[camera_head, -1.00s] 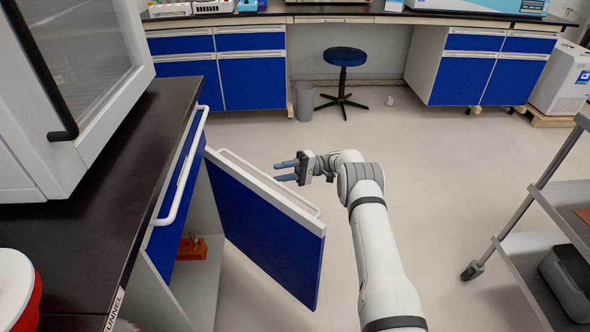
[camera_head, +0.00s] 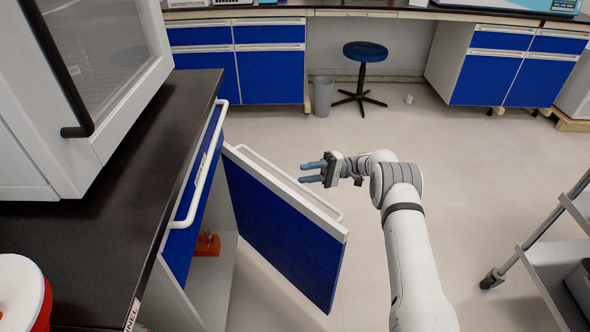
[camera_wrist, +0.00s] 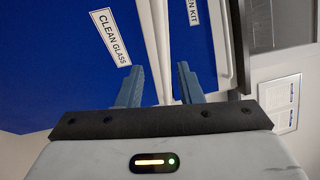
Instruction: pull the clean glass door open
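The clean glass door (camera_head: 275,225) is a blue panel with a white top edge, swung out from the counter cabinet and standing partly open. Its white bar handle (camera_head: 292,183) is on the far side, near the top edge. In the wrist view the door (camera_wrist: 60,60) bears a "CLEAN GLASS" label (camera_wrist: 110,37). My gripper (camera_head: 312,172) is open and empty, beyond the door's handle side, with its fingers pointing left. The wrist view shows its two fingers (camera_wrist: 158,85) apart, with a pale strip seen between them. I see no clear contact with the door.
A dark counter (camera_head: 120,205) with a drawer handle (camera_head: 200,170) stands at left. An orange item (camera_head: 207,245) sits inside the cabinet. A stool (camera_head: 364,52) and a bin (camera_head: 321,95) are at the back. A grey cart (camera_head: 560,265) is at right. The floor between is clear.

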